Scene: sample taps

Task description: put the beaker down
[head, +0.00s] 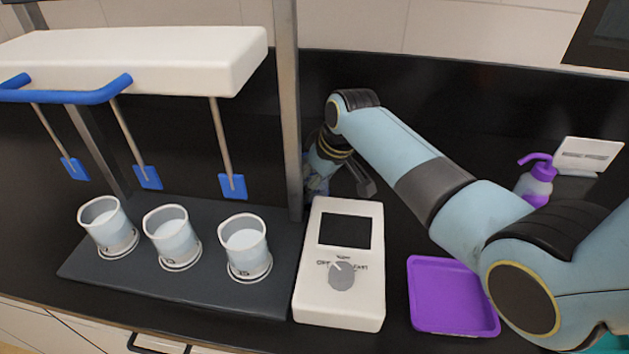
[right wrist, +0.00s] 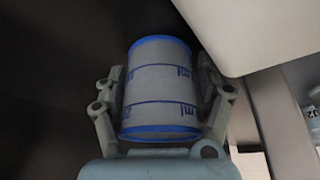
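My right gripper (right wrist: 162,95) is shut on a beaker (right wrist: 160,88), with one finger against each side. The beaker is grey and translucent, with blue rims and blue markings. In the head view my right gripper (head: 322,172) is behind the metal post and the white control box; the post and my arm mostly hide it, and the held beaker is hard to make out there. What is under the beaker is not visible. My left gripper is not in view.
Three beakers of whitish liquid (head: 109,228) (head: 173,240) (head: 246,250) stand on a dark base (head: 200,290) under blue paddles (head: 232,186). A white control box (head: 340,300) stands beside it. A purple tray (head: 450,300), pump bottle (head: 535,185) and white sign (head: 590,155) are right.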

